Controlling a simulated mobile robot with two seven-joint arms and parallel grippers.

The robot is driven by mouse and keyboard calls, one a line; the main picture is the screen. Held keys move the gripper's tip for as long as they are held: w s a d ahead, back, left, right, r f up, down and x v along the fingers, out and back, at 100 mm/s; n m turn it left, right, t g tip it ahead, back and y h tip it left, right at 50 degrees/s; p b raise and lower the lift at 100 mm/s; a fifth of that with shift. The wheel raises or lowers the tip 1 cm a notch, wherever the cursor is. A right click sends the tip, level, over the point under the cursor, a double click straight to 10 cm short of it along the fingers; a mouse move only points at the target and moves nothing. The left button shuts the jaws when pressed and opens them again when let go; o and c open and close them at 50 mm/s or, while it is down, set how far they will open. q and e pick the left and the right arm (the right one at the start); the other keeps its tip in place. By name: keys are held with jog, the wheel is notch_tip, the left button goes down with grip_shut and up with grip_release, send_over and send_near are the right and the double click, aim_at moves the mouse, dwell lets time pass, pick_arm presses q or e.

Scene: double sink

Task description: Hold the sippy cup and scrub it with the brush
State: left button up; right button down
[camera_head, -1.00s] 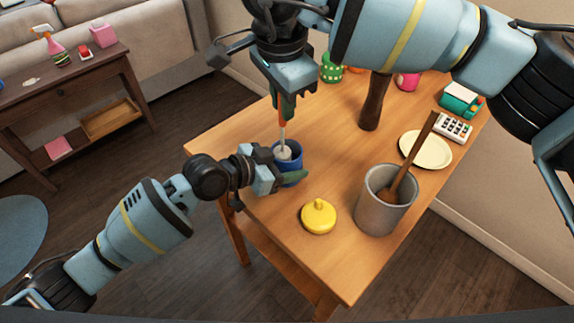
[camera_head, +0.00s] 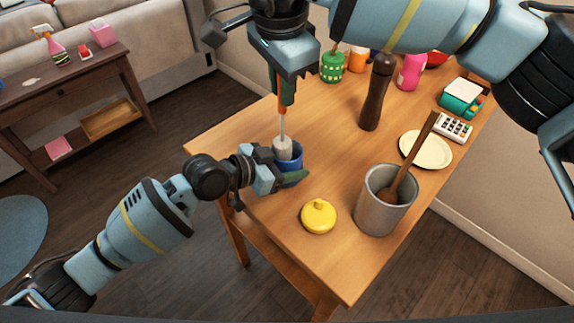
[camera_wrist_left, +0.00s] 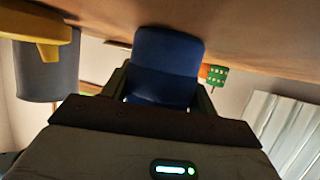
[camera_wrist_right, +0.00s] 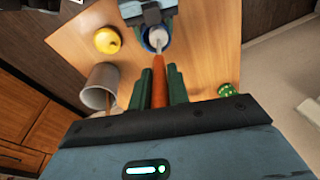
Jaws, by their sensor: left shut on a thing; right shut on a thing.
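The blue sippy cup (camera_head: 291,165) stands upright on the wooden table near its left edge, with its top open. My left gripper (camera_head: 287,179) is shut around the cup's side; the cup fills the space between its fingers in the left wrist view (camera_wrist_left: 168,65). My right gripper (camera_head: 284,98) is above the cup, shut on the orange handle of the brush (camera_head: 282,122). The brush points down, and its pale head is at the cup's mouth, partly above the rim. The right wrist view shows the orange handle (camera_wrist_right: 158,85) between the fingers. The yellow lid (camera_head: 319,218) lies apart on the table.
A grey container (camera_head: 378,212) with a wooden utensil stands right of the lid. Behind are a plate (camera_head: 426,150), a brown pepper mill (camera_head: 376,95), a green spotted container (camera_head: 332,68) and a toy register (camera_head: 461,98). Table around the lid is clear.

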jog(key=shift+r, duration=3.65)
pick_arm(q)
jog(key=o, duration=1.1)
jog(key=v, duration=1.2)
